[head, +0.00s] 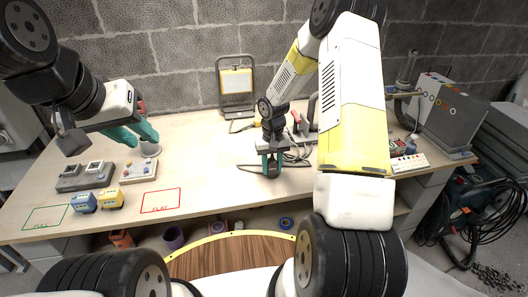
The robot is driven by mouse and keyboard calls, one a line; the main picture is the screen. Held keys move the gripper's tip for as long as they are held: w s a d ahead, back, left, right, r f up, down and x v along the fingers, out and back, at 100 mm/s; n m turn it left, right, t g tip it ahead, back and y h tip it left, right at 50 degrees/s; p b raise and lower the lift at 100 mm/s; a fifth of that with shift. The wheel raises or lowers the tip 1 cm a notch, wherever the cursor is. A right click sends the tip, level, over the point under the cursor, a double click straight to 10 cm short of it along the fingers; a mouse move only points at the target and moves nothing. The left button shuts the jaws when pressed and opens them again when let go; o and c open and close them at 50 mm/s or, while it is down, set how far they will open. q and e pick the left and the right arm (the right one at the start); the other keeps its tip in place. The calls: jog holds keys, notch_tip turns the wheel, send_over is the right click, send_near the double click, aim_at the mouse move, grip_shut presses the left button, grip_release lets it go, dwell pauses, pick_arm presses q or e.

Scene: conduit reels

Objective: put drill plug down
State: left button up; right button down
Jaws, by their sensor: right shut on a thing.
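My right gripper (271,166) has teal fingers and points down over the middle of the workbench. It is shut on the drill plug, which is mostly hidden between the fingers. A dark cable (248,166) lies on the bench beside the fingers and more cable (297,158) lies to their right. Whether the plug touches the bench I cannot tell. My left gripper (137,135) is above the left part of the bench. Its teal fingers are apart and I see nothing between them.
The pale workbench (206,155) has a green FULL outline (46,216) and a red FLAT outline (161,200) at front left. Blue (84,202) and yellow (110,198) blocks and a grey charger (85,177) stand nearby. A work lamp (236,82) stands behind.

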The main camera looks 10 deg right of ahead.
aim_at(272, 160)
jog(key=shift+f, duration=0.3)
jog(key=c, duration=0.9)
grip_release()
jog(key=shift+c, duration=0.2)
notch_tip(272, 160, up, 12)
jog(key=shift+r, duration=0.15)
jog(key=s+a+r+t+y, duration=0.2)
jog(key=s+r+t, duration=0.4)
jog(key=s+r, duration=1.6)
jog(key=shift+s+r, duration=0.25)
jog(key=shift+s, duration=0.9)
jog(key=shift+a, duration=0.1)
